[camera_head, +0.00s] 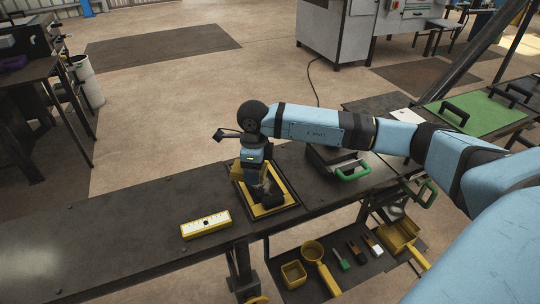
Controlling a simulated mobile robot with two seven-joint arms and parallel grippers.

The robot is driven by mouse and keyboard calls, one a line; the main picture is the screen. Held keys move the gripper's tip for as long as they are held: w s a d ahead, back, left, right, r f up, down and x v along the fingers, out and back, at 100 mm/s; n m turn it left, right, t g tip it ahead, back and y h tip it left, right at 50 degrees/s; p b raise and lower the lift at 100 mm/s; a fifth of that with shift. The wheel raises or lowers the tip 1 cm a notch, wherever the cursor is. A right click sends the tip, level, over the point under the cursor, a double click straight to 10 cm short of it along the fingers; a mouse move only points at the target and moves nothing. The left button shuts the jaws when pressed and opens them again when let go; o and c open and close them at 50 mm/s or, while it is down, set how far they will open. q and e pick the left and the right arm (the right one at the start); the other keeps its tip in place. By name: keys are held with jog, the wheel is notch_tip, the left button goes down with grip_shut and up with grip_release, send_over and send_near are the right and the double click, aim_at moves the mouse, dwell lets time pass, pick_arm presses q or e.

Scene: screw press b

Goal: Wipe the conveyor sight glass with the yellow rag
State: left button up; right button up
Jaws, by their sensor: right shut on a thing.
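My right gripper (264,190) reaches down from above onto a square, dark-rimmed panel set on the dark conveyor bench (130,232). This panel, which appears to be the sight glass (291,200), has a yellow band inside its dark rim. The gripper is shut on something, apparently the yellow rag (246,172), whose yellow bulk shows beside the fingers. My gripper and wrist hide much of the rag and the middle of the panel, so I cannot tell whether the rag touches the glass. My left gripper is not in view.
A yellow block with a white face (206,224) lies left of the panel. A dark box with a green handle (350,172) stands to the right. A lower shelf holds a yellow scoop (318,258), a yellow bin (293,273) and small tools. The bench's left part is clear.

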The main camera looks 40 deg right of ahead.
aim_at(266, 165)
jog(key=d+m, duration=0.1)
jog(key=m, duration=0.1)
jog(key=d+m+p, duration=0.1)
jog(key=m, duration=0.2)
jog(key=s+d+m, duration=0.1)
jog(key=m, duration=0.1)
jog(key=shift+r+m, duration=0.4)
jog(key=m, duration=0.2)
jog(key=d+m+p, duration=0.1)
jog(key=shift+s+d+m, duration=0.1)
jog(key=shift+s+m, duration=0.05)
jog(key=shift+m, duration=0.25)
notch_tip(266, 165, down, 8)
jog(key=b, duration=0.5)
jog(key=shift+r+b, duration=0.25)
jog(key=shift+b, duration=0.05)
jog(key=shift+w+d+r+b, duration=0.1)
jog(key=shift+w+d+b, duration=0.05)
jog(key=shift+w, duration=0.45)
jog(key=shift+w+d+r+b, duration=0.1)
jog(key=shift+w+d+b, duration=0.1)
jog(key=shift+w, duration=0.45)
jog(key=shift+w+d+r+b, duration=0.1)
jog(key=shift+w+b, duration=0.05)
jog(key=shift+w, duration=0.45)
jog(key=shift+f+b, duration=0.35)
jog(key=shift+f, duration=0.2)
